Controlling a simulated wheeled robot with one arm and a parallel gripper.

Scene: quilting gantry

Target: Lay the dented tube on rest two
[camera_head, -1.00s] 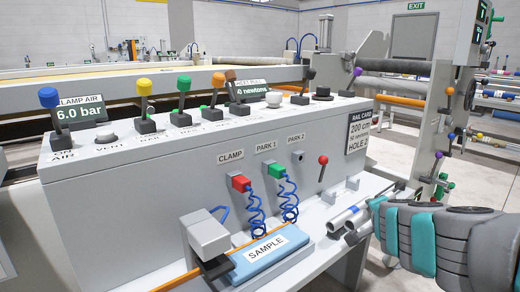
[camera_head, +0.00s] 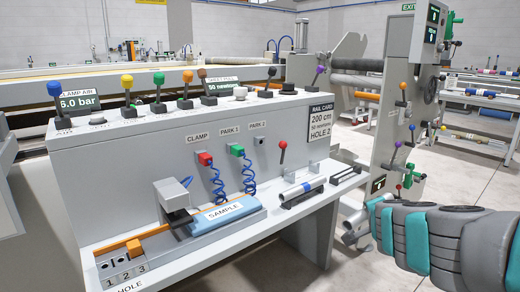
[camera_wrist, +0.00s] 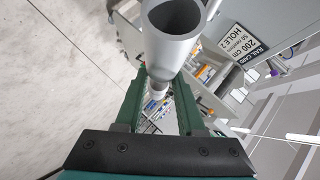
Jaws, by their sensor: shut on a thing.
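My gripper (camera_head: 372,224) is at the right in the head view, just off the right end of the grey console. It is shut on a grey metal tube (camera_head: 354,234), mostly hidden there by the hand. In the wrist view the tube (camera_wrist: 168,52) stands between the green fingers (camera_wrist: 158,88), its hollow end facing the camera. No dent can be made out. Another silver tube (camera_head: 296,191) lies on a dark-based rest near the console's right end. Beside it a second rest (camera_head: 346,177) looks empty. I cannot read numbers on the rests.
A red-knobbed lever (camera_head: 282,152) rises behind the rests. A blue SAMPLE pad (camera_head: 222,213) and a clamp (camera_head: 172,194) lie on the shelf to the left. A grey upright post with coloured levers (camera_head: 402,130) stands behind my gripper. Open floor (camera_head: 470,180) lies right.

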